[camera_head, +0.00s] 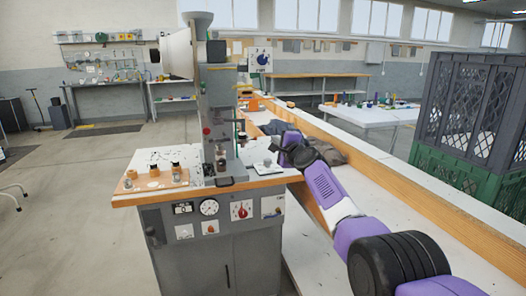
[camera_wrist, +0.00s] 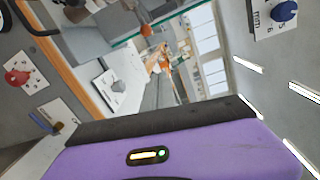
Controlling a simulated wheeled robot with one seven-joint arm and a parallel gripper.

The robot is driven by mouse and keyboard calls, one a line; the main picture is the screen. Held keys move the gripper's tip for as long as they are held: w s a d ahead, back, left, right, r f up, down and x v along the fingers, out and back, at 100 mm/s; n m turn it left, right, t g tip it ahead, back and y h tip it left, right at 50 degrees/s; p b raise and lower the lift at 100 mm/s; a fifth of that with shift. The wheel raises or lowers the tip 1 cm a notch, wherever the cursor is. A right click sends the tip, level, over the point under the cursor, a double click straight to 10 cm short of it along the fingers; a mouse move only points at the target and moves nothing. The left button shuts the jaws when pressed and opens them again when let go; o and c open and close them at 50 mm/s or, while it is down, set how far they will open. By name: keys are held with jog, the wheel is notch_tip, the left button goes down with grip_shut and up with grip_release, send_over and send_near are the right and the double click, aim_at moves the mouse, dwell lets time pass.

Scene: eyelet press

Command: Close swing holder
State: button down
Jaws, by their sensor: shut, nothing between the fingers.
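The grey eyelet press (camera_head: 217,115) stands upright on its cabinet table. A small assembly with a dark front part (camera_head: 224,181) sits at the foot of its column. I cannot tell which part is the swing holder, or whether it is open or shut. A white plate with a grey knob (camera_head: 267,167) lies on the table right of the column; it also shows in the wrist view (camera_wrist: 112,88). My gripper (camera_head: 284,154) is at the table's right side, just beyond this plate, apart from the column. It is shut and empty. Its fingertips are not visible in the wrist view.
A wooden block with several small parts (camera_head: 152,178) is on the table's left. The cabinet front has a gauge (camera_head: 209,207) and a red knob (camera_head: 241,209). A long wood-edged bench (camera_head: 375,186) runs along the right, with dark cloth (camera_head: 322,150) on it. Crates (camera_head: 470,125) stand far right.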

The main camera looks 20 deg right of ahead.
jog(key=b, duration=0.3)
jog(key=shift+w+a+f, duration=0.1)
jog(key=shift+w+f, duration=0.2)
jog(key=shift+w, duration=0.1)
jog(key=shift+w+b, duration=0.1)
jog(key=shift+b, duration=0.25)
jog(key=shift+a+b, duration=0.15)
jog(key=shift+b, duration=0.25)
jog(key=shift+s+a+r+p, duration=0.2)
jog(key=shift+a+p, duration=0.5)
jog(key=shift+p, duration=0.1)
jog(key=shift+s+a+r+p, duration=0.15)
jog(key=shift+a+r+p, duration=0.1)
jog(key=shift+a+p, duration=0.5)
jog(key=shift+s+a+r+p, duration=0.2)
jog(key=shift+a+p, duration=0.45)
jog(key=shift+p, duration=0.15)
